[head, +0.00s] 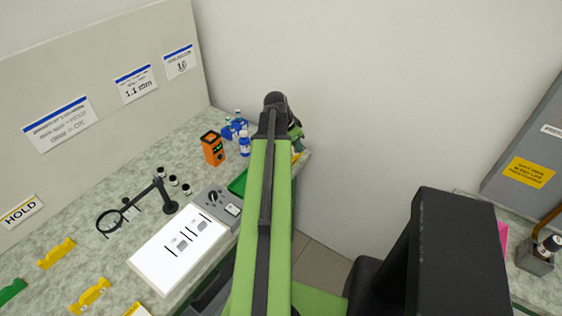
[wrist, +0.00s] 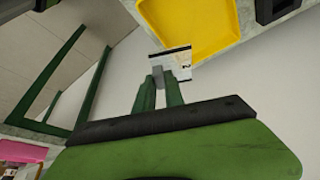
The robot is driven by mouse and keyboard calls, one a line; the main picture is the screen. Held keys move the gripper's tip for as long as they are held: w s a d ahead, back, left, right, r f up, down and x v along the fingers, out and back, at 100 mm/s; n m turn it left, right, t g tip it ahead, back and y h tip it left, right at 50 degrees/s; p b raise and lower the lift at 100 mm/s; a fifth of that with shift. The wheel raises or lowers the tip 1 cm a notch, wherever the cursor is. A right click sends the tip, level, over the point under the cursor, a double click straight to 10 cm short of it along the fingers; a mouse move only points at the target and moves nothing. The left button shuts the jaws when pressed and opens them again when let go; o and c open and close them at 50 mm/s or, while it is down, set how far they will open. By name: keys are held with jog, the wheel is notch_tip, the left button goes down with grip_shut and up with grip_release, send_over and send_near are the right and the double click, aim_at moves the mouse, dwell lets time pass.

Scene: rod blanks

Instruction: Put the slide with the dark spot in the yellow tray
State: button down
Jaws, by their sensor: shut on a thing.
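In the wrist view my gripper (wrist: 164,84) is shut on a small thin slide (wrist: 170,62). The slide is pale with dark marks and a yellowish patch; I cannot tell whether one mark is the dark spot. The yellow tray (wrist: 208,28) lies beyond the fingertips, and the slide overlaps its left lower edge in the picture. I cannot tell the height between them. In the head view my arm hides most of the gripper, the held slide and the tray; a bit of yellow (head: 297,157) shows beside the arm.
A lit white panel (head: 150,270) holds small grey slides (head: 181,243) between black lines. A green tray (head: 238,184) is partly behind my arm.

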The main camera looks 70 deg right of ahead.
jog(key=w+f+b, duration=0.1)
jog(key=w, duration=0.1)
jog(key=w+f, duration=0.1)
jog(key=w+f+b, duration=0.1)
jog(key=w+f, duration=0.1)
jog(key=shift+w+d+b, duration=0.3)
jog(key=shift+w+d, duration=0.05)
jog(key=shift+w, duration=0.3)
notch_tip(320, 180, down, 4)
jog(key=b, duration=0.4)
jog(key=shift+f, duration=0.15)
jog(key=shift+r, duration=0.25)
jog(key=shift+f, duration=0.15)
jog(key=c, duration=1.4)
grip_release()
jog(key=shift+c, duration=0.2)
